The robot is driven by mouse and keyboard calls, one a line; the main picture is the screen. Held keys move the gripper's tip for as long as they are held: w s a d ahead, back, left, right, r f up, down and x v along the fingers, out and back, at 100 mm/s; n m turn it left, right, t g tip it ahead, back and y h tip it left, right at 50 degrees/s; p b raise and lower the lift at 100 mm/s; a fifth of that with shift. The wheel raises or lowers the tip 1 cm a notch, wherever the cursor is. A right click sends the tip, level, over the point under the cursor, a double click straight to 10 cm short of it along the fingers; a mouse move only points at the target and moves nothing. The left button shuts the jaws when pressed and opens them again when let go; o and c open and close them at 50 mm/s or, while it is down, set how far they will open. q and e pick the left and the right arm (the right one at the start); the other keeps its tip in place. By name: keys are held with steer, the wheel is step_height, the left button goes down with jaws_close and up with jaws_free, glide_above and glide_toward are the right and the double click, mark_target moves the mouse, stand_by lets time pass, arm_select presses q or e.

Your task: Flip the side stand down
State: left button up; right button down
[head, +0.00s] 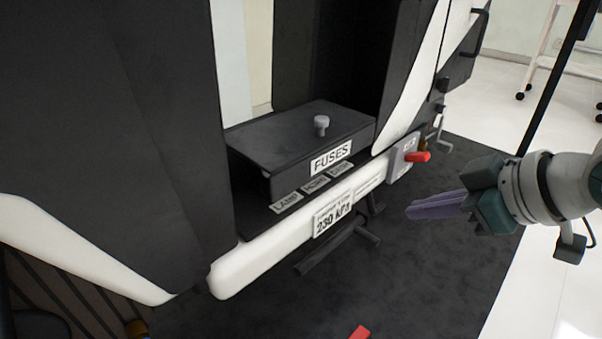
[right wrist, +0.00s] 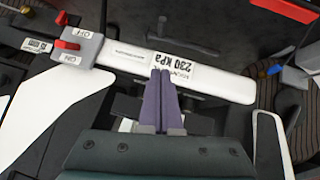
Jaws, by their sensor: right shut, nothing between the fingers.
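A dark bar (head: 335,252) with a short cross piece sits low beneath the white rail; it looks like the side stand, folded up along the rail, though dark on dark makes this unsure. A dark bar also shows beyond the rail in the right wrist view (right wrist: 180,46). My right gripper (head: 409,211) has purple fingers, closed together and empty. In the head view it is to the right of the rail and bar, apparently apart from them. In the right wrist view its fingertips (right wrist: 161,72) overlap the rail near the pressure label. My left gripper is not in view.
The white rail (head: 270,247) carries a 230 kPa label (head: 333,219) and a grey switch box with a red lever (head: 417,157). A black fuse box (head: 300,140) with a knob stands behind it. Dark mat (head: 450,270) lies clear at the right.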

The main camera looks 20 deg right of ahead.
steer(key=b, duration=1.1)
glide_toward(363, 231)
steer(key=w+a+r+x, duration=0.1)
steer(key=x, duration=0.4)
steer(key=shift+s+d+f+b, duration=0.15)
steer(key=shift+d+f+b, duration=0.1)
steer(key=shift+f, duration=0.15)
steer(key=shift+s+d+f+b, duration=0.15)
steer(key=shift+d+f+b, duration=0.1)
steer(key=shift+f, duration=0.2)
steer(key=shift+a, duration=0.1)
